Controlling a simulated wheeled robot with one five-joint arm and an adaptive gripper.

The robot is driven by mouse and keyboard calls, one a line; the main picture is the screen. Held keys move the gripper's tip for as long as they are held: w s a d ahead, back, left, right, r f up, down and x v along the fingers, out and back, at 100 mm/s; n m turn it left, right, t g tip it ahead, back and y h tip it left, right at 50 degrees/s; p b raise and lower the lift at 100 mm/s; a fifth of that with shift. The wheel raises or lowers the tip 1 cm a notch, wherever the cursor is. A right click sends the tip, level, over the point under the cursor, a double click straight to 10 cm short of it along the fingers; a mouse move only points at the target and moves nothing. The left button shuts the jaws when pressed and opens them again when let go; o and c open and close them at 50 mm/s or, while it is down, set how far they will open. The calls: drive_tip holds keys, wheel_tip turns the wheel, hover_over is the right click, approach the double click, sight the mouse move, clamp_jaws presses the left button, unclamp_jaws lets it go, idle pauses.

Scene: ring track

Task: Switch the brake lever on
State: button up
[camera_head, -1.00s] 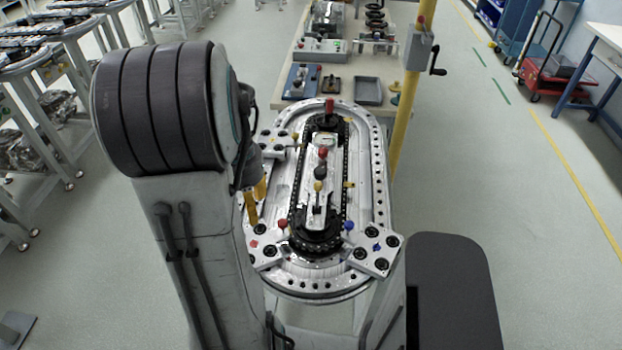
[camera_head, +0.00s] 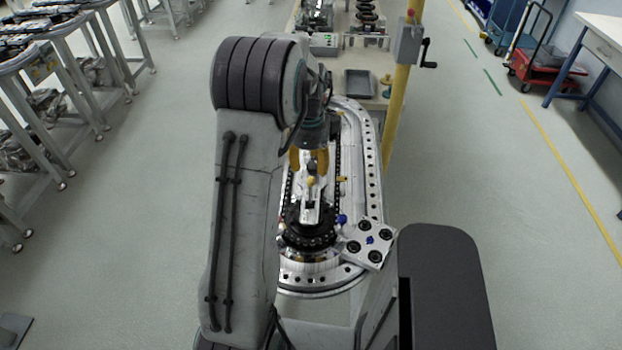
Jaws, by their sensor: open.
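The ring track (camera_head: 374,165) is a silver oval with a dark chain loop and a bright centre plate. My gripper (camera_head: 309,170), with yellow fingers, is over the middle of the centre plate and is open. A small lever with a yellow knob (camera_head: 312,182) stands on the plate just below the fingertips in the picture. I cannot tell whether the fingers touch it. My arm and gripper hide the plate's upper part and the track's left side. No label shows which lever is the brake lever, and its setting cannot be read.
A corner plate with black knobs (camera_head: 368,241) and a blue-knobbed peg (camera_head: 342,219) are at the track's lower right. A yellow post (camera_head: 395,110) with a grey crank box (camera_head: 409,42) stands right of the track. A bench with a dark tray (camera_head: 360,84) is behind. Open floor lies right.

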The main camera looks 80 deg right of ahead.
sight(311, 178)
drive_tip(key=shift+d+f+p, duration=0.2)
drive_tip(key=shift+f+p, duration=0.25)
drive_tip(key=shift+f, duration=1.35)
drive_tip(key=shift+d+f+p, duration=0.2)
drive_tip(key=shift+f+p, duration=0.2)
drive_tip(key=shift+f, duration=1.4)
drive_tip(key=shift+c, duration=0.3)
clamp_jaws()
